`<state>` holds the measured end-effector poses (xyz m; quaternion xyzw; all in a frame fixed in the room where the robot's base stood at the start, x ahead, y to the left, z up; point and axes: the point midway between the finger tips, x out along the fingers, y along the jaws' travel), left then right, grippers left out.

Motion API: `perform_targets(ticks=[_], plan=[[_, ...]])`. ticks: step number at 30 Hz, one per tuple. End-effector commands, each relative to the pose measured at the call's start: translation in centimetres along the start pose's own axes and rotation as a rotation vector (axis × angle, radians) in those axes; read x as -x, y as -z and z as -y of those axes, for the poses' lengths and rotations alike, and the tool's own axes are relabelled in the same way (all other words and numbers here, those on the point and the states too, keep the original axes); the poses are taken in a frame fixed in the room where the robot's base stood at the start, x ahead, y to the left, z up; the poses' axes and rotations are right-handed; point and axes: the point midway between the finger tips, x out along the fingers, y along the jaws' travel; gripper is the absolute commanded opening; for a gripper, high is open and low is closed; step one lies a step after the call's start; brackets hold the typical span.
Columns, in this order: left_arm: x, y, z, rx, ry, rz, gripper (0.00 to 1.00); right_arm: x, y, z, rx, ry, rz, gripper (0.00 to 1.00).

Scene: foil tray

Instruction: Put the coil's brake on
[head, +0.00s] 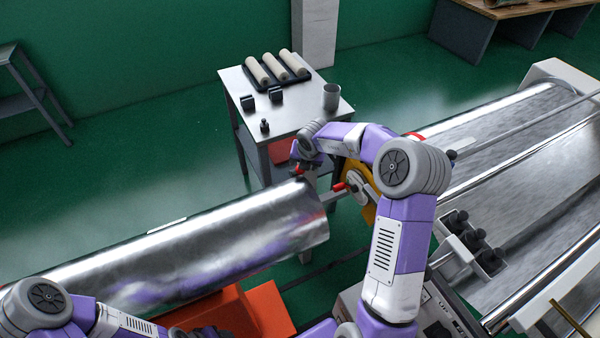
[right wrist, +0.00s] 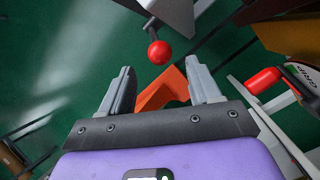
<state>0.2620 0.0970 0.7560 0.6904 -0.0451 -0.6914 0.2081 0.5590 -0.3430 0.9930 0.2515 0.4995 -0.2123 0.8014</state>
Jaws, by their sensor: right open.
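The large silver foil coil (head: 190,245) lies across the left of the head view. In the right wrist view a red ball knob (right wrist: 159,53) sits on a short dark lever. My right gripper (right wrist: 158,74) is open and empty; the knob shows between and just beyond its fingertips, with no contact visible. In the head view this gripper (head: 309,172) is by the coil's far right end, and its arm hides part of the area. A separate red handle (right wrist: 263,81) is at right in the wrist view. My left arm shows at bottom left; its gripper is out of view.
A grey side table (head: 300,115) behind holds rolls on a dark tray (head: 303,78), small dark blocks and a grey cup (head: 331,96). An orange base (head: 240,312) is under the coil. The foil machine (head: 520,170) fills the right side.

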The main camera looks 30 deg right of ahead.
Motion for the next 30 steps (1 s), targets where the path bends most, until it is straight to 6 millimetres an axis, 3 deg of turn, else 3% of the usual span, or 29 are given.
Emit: perform_targets(ticks=[18, 30], plan=[[-5.8, 0.2, 2.2, 0.0, 0.0, 0.0, 0.56, -6.5, 0.2, 0.0, 0.001, -0.001, -0.001, 0.62], [-6.5, 0.3, 2.4, 0.0, 0.0, 0.0, 0.56, -7.3, 0.0, -0.1, 0.001, -0.001, 0.0, 0.62]])
